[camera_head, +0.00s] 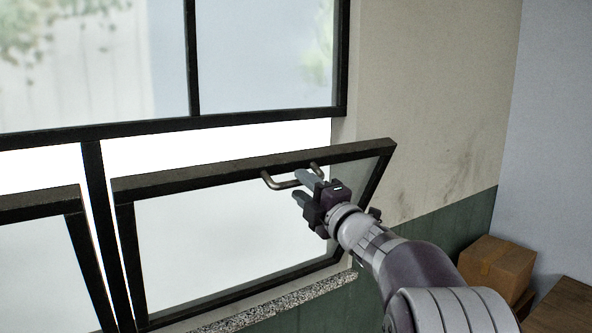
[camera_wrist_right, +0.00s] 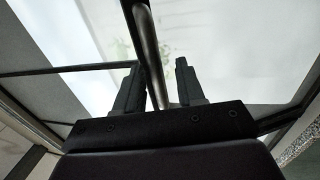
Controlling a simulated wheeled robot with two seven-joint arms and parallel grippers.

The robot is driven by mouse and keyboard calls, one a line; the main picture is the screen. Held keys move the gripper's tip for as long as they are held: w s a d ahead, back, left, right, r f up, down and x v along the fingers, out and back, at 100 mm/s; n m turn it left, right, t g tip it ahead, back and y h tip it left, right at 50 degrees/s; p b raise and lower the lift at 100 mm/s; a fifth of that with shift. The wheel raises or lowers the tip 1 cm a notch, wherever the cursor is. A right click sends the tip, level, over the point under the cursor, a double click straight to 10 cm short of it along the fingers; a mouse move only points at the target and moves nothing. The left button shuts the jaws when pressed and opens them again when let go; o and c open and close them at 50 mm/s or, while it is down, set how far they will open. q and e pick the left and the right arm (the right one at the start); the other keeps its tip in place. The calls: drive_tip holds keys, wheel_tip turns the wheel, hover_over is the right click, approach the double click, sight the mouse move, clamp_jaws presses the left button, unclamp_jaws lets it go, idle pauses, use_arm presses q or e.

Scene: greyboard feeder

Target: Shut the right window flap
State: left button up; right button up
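The right window flap (camera_head: 230,172) has a dark frame around a pale pane and is tilted open, its top edge leaning into the room. A bent metal handle (camera_head: 283,184) is fixed on its top rail. My right gripper (camera_head: 302,187) is at the right part of the handle, reaching in from the lower right. In the wrist view the handle (camera_wrist_right: 146,45) runs between the two fingers of the gripper (camera_wrist_right: 158,85). The fingers are apart, with a visible gap beside the bar. My left gripper is not in view.
A left flap (camera_head: 40,202) also leans inward beside it. A fixed upper window (camera_head: 250,60) is above, with a dark frame. A speckled sill (camera_head: 270,308) runs below. Cardboard boxes (camera_head: 497,265) stand at the lower right by the wall.

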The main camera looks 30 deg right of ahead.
drive_tip(key=shift+w+r, duration=0.4)
drive_tip(key=shift+w, duration=0.25)
drive_tip(key=shift+w+d+r+p, duration=0.1)
drive_tip(key=shift+w+d+p, duration=0.05)
drive_tip(key=shift+p, duration=0.25)
drive_tip(key=shift+w, duration=0.3)
clamp_jaws()
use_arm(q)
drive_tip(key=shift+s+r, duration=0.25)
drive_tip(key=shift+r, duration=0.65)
